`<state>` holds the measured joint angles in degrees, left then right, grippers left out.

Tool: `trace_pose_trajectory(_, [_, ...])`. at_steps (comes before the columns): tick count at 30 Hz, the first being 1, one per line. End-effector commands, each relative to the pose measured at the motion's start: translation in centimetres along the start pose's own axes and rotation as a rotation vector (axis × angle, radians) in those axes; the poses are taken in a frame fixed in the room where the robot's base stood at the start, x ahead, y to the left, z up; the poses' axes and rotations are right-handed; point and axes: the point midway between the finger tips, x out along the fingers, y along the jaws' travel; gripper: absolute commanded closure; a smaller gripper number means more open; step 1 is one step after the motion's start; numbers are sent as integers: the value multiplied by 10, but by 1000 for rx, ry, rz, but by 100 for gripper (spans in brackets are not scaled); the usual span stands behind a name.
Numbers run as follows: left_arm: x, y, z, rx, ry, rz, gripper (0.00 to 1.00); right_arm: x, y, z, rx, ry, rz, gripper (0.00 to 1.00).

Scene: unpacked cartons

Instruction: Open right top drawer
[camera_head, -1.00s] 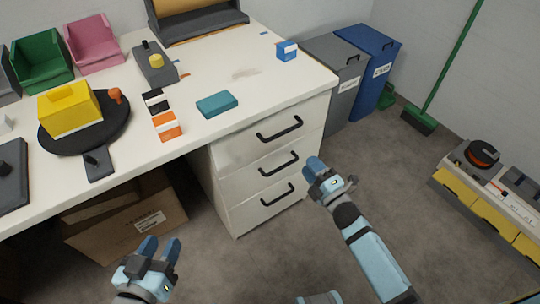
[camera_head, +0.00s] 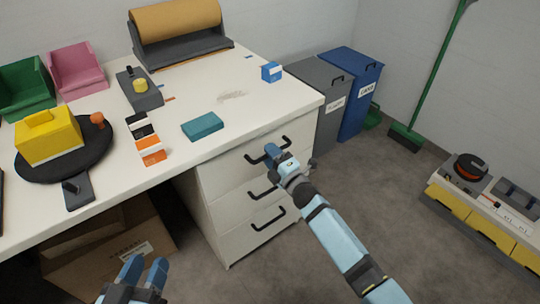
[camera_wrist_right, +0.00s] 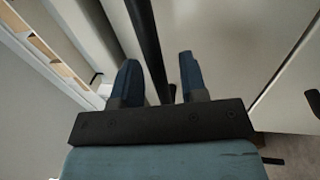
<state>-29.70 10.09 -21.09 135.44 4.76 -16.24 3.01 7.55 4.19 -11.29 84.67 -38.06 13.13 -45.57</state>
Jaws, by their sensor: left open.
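The white drawer unit under the right end of the desk has three stacked drawers with black bar handles. The top drawer (camera_head: 226,170) looks closed. My right gripper (camera_head: 273,152) is at its handle (camera_head: 256,159), partly covering it. In the right wrist view the dark handle bar (camera_wrist_right: 147,45) runs between the two blue fingers of my right gripper (camera_wrist_right: 158,62). The fingers are apart, with visible gaps to the bar. My left gripper (camera_head: 144,270) is open and empty at the lower left, in front of the desk, away from the drawers.
The desk top (camera_head: 190,98) holds a teal block (camera_head: 203,126), a yellow box (camera_head: 48,138) on a black round board and a small blue box (camera_head: 271,72). A grey bin (camera_head: 318,95) and a blue bin (camera_head: 352,80) stand right of the drawers. The floor before the drawers is clear.

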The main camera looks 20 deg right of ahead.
Motion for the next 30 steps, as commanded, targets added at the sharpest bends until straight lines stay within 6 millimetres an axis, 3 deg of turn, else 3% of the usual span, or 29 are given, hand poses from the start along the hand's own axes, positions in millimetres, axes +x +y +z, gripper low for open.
trace_pose_trajectory(10, [0, 1, -4, -1, 17, 4, 57, 4, 0, 0, 1, 0, -1, 61])
trace_pose_trajectory(15, [-1, 1, -4, 1, 15, 5, 57, 4, 0, 0, 1, 0, 0, 97])
trace_pose_trajectory(16, [-1, 1, -4, 2, 14, 5, 57, 4, 0, 0, 1, 0, 0, 100])
trace_pose_trajectory(25, [-1, 0, -4, 5, 9, 5, 57, 2, 1, 0, 1, 0, -1, 100])
trace_pose_trajectory(30, [0, -2, -2, 14, -18, -4, 57, -11, 4, 0, 1, 0, -2, 100])
